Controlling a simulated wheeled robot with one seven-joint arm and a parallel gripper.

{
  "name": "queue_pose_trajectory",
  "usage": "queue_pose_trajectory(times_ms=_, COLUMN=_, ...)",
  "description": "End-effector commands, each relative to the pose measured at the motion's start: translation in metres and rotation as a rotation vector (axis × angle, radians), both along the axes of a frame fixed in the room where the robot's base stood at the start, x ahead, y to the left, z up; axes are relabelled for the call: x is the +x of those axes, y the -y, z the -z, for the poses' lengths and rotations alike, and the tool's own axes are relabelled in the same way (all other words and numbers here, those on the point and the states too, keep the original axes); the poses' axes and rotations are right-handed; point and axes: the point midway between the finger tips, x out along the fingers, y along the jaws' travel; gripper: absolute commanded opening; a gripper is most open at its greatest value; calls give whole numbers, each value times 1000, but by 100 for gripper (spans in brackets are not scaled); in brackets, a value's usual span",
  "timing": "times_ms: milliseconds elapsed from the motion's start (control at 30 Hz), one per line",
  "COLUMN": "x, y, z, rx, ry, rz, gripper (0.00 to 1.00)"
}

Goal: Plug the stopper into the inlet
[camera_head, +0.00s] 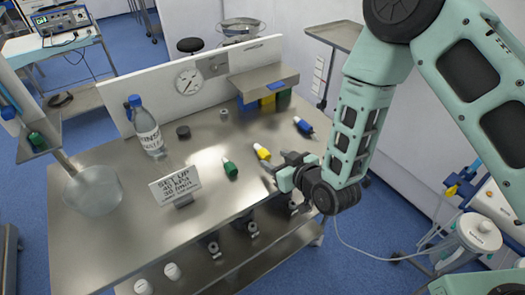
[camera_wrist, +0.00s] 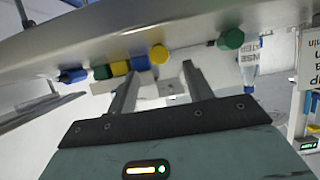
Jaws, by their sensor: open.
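Three stoppers lie on the steel table: a green one (camera_head: 230,170), a yellow one (camera_head: 262,152) and a blue one (camera_head: 303,127). My gripper (camera_head: 276,166) is open and empty, just in front of the yellow stopper. In the wrist view, my gripper (camera_wrist: 161,68) has its fingers spread, with the yellow stopper (camera_wrist: 158,54) just beyond the gap between the tips. The green stopper (camera_wrist: 231,39) is to the right and the blue one (camera_wrist: 72,76) to the left. Several dark round fittings (camera_head: 252,228) sit below the table's front edge; I cannot tell which thing is the inlet.
Blue, yellow and green blocks (camera_head: 267,101) stand under a raised steel shelf (camera_head: 262,80). A bottle (camera_head: 147,130) with a blue cap, a black disc (camera_head: 183,132) and a small metal ring (camera_head: 224,115) stand farther left. A white sign (camera_head: 176,186) stands near the front edge.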

Motion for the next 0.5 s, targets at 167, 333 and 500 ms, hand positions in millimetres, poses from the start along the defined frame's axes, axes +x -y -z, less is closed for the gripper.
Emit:
queue_pose_trajectory(times_ms=167, x=8, y=-6, z=3, rx=-1, ry=-1, rz=0, gripper=51)
queue_pose_trajectory(times_ms=333, x=26, y=-19, z=10, rx=0, ry=0, rz=0, gripper=51)
queue_pose_trajectory(times_ms=500, x=40, y=-28, z=19, rx=0, ry=0, rz=0, gripper=51)
